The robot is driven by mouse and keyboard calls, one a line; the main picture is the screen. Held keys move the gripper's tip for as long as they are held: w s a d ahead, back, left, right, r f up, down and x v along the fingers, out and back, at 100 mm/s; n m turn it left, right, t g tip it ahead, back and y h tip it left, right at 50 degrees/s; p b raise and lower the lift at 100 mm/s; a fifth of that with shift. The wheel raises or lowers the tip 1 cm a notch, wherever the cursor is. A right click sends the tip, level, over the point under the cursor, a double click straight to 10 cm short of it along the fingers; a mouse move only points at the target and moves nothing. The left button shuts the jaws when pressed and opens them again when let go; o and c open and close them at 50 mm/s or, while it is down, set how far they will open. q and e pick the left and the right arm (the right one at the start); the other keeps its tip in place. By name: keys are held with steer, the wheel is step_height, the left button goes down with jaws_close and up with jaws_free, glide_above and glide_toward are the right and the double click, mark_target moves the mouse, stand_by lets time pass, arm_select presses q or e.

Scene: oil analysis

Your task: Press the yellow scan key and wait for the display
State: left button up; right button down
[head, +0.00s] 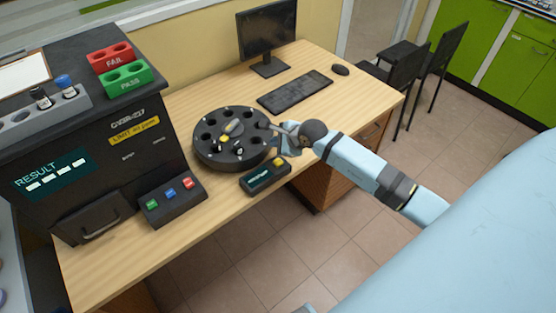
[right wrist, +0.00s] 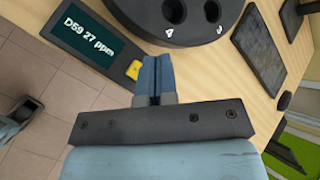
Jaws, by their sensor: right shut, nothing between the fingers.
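The scanner (head: 262,180) is a dark box with a screen and lies near the front edge of the wooden table. In the right wrist view its display (right wrist: 88,42) reads "D59 27 ppm". The yellow scan key (head: 279,162) is at its right end. The key also shows in the right wrist view (right wrist: 133,69), just left of my fingertips. My right gripper (head: 284,142) is shut and empty, close beside the key. Its closed fingers also show in the right wrist view (right wrist: 152,66); I cannot tell whether they touch the key. My left gripper is not in view.
A round black carousel (head: 207,155) stands right behind the scanner. A black analyser (head: 110,165) with a RESULT screen and a three-button panel (head: 172,205) is to the left. Keyboard (head: 296,92), monitor (head: 267,30) and mouse (head: 341,70) are at the back.

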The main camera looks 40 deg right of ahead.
steer(key=b, duration=0.3)
glide_above(278, 163)
step_height(278, 163, down, 4)
steer(key=shift+w+f, duration=0.1)
steer(key=shift+f, duration=0.7)
steer(key=shift+f, duration=0.1)
stand_by(1.0)
steer(key=shift+f+b, duration=0.3)
steer(key=shift+b, duration=0.15)
steer(key=shift+f+b, duration=0.4)
steer(key=shift+f, duration=0.15)
stand_by(0.5)
steer(key=shift+r, duration=0.1)
steer(key=shift+r+p, duration=0.7)
steer(key=shift+r, duration=0.15)
